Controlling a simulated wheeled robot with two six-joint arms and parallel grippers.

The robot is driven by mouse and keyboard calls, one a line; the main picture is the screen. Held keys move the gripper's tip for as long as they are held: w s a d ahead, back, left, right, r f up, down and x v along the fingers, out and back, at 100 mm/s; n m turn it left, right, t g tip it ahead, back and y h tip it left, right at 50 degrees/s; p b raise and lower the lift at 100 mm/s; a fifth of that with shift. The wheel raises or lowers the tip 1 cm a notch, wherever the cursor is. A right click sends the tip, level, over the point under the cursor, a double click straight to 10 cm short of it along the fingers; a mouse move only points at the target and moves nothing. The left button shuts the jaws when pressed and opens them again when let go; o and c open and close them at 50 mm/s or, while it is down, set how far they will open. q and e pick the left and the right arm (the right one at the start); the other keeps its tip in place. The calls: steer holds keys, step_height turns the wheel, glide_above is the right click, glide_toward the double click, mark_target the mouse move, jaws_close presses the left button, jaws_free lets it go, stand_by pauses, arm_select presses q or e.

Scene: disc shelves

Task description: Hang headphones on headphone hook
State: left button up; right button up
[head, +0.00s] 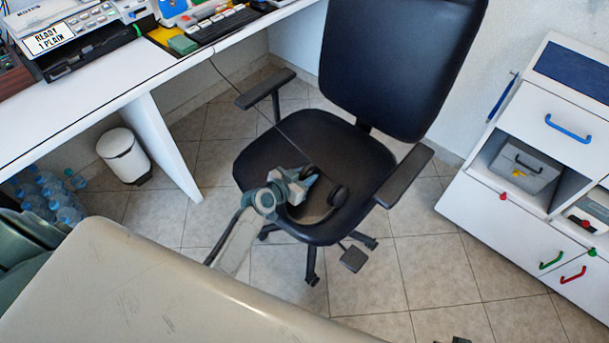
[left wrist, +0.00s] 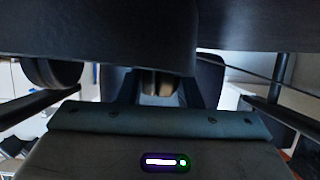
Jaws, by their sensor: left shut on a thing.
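The black headphones (head: 338,196) are over the seat of the black office chair, held by my left gripper (head: 306,178). The gripper is shut on them, and one ear cup hangs to the right of the jaws. In the left wrist view a round dark ear cup (left wrist: 50,72) shows at the left, and a broad dark band fills the top. The jaws partly hide the headphones. A thin blue bar (head: 502,98) stands out at the left side of the white cabinet; I cannot tell if it is the headphone hook. My right gripper is not clearly visible.
The office chair (head: 400,60) with armrests stands mid-floor. A white desk (head: 110,100) with a printer (head: 80,30) is at left, a bin (head: 122,155) below it. The white cabinet (head: 480,215) stands right. Tiled floor between chair and cabinet is free. A thin cable runs past the chair.

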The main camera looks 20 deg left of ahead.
arm_select(q)
steer(key=o, duration=1.1)
